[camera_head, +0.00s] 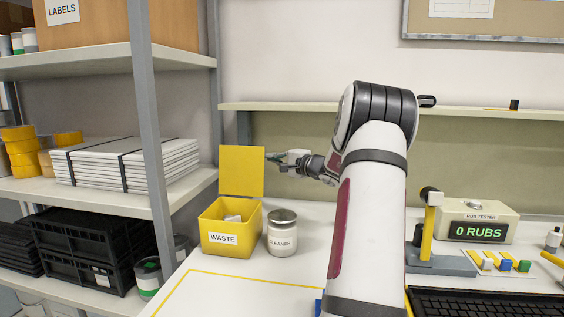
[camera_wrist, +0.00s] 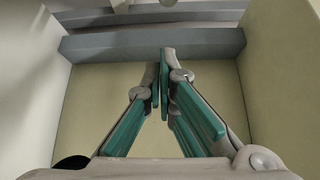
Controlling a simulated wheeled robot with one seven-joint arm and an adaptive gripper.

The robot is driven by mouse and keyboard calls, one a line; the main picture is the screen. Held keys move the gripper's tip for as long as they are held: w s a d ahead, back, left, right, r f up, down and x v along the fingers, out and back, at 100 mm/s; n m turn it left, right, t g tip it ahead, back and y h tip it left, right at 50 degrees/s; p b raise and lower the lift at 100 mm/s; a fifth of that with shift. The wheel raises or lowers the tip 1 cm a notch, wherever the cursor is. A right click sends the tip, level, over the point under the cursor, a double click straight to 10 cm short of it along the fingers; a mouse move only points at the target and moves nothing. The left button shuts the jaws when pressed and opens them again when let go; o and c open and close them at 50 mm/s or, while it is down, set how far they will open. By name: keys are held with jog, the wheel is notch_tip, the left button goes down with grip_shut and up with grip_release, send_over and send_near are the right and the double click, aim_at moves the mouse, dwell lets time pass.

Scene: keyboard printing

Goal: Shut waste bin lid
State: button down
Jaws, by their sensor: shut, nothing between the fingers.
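The yellow waste bin (camera_head: 232,242) labelled WASTE stands on the white table, left of the middle in the head view. Its lid (camera_head: 242,171) stands upright and open at the back edge. Some pale waste shows inside the bin. My gripper (camera_head: 270,157) is at the upper right edge of the lid, level with its upper part; whether it touches the lid I cannot tell. Its green-padded fingers are shut and empty, as the wrist view (camera_wrist: 165,55) shows. The bin is not clearly identifiable in the wrist view.
A cleaner jar (camera_head: 282,233) stands close to the bin's right side. A shelf rack (camera_head: 150,130) is at the left. A rub tester (camera_head: 478,225) and keyboard (camera_head: 490,303) are at the right. A wall ledge (camera_head: 450,112) runs behind my arm. The table in front of the bin is clear.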

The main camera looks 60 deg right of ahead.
jog(key=a, duration=0.1)
jog(key=w+a, duration=0.1)
jog(key=a, duration=0.1)
jog(key=shift+r, duration=0.1)
dwell(0.4)
